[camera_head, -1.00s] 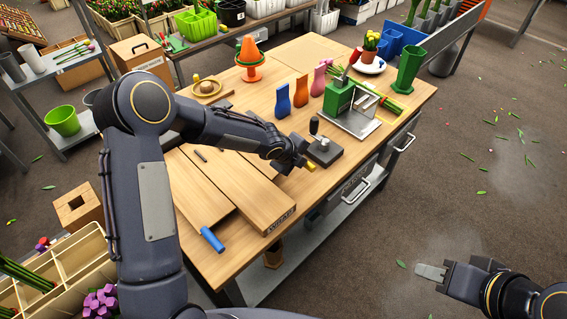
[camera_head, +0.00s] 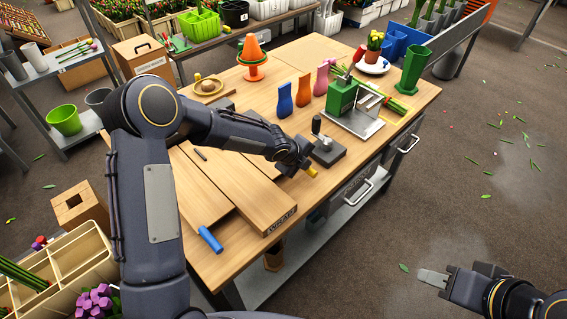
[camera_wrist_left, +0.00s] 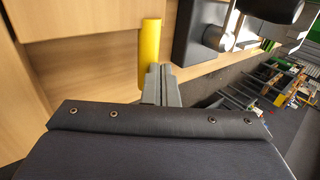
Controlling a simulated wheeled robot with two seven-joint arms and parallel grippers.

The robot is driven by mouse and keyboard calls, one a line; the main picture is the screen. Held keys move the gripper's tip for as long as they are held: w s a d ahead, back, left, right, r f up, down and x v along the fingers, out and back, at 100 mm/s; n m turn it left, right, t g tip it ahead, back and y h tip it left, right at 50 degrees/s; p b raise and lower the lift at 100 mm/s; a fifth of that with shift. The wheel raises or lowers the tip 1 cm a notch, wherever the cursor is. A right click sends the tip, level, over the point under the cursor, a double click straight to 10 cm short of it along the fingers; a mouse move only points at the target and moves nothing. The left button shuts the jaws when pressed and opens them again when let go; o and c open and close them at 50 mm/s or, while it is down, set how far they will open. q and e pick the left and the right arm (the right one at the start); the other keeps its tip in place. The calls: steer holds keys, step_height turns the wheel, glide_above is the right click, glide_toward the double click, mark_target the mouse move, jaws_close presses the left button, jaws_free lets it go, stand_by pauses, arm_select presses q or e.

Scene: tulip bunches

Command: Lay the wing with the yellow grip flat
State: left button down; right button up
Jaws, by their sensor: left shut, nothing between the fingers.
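A wooden board with hinged-looking panels (camera_head: 240,190) lies on the workbench. A blue grip (camera_head: 210,240) sticks out at its near left edge. The yellow grip (camera_head: 312,172) shows just beyond my left gripper (camera_head: 302,170); the wing it belongs to is mostly hidden by my left arm, so I cannot tell its tilt. In the left wrist view the yellow grip (camera_wrist_left: 150,52) lies right beside the shut, empty fingertips of my left gripper (camera_wrist_left: 160,78); contact is unclear. My right gripper (camera_head: 434,279) hangs over the floor, away from the bench; its finger gap cannot be made out.
A dark block with an upright knob (camera_head: 325,150) stands close to the yellow grip. Behind it are a green tool on a metal plate (camera_head: 345,98), small blue, orange and pink vases (camera_head: 305,90), and a green vase (camera_head: 412,70).

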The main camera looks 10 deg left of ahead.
arm_select(q)
steer(key=shift+s, duration=0.1)
steer(key=s+a+r+n+y, duration=0.3)
steer(key=s+a+r+n, duration=1.05)
steer(key=s+r, duration=0.35)
steer(key=s+n+h, duration=0.2)
steer(key=s+n, duration=1.1)
steer(key=s, duration=0.5)
steer(key=shift+s+d+r+g+h, duration=0.25)
steer(key=shift+s+g+h, duration=0.05)
steer(key=shift+h, duration=0.1)
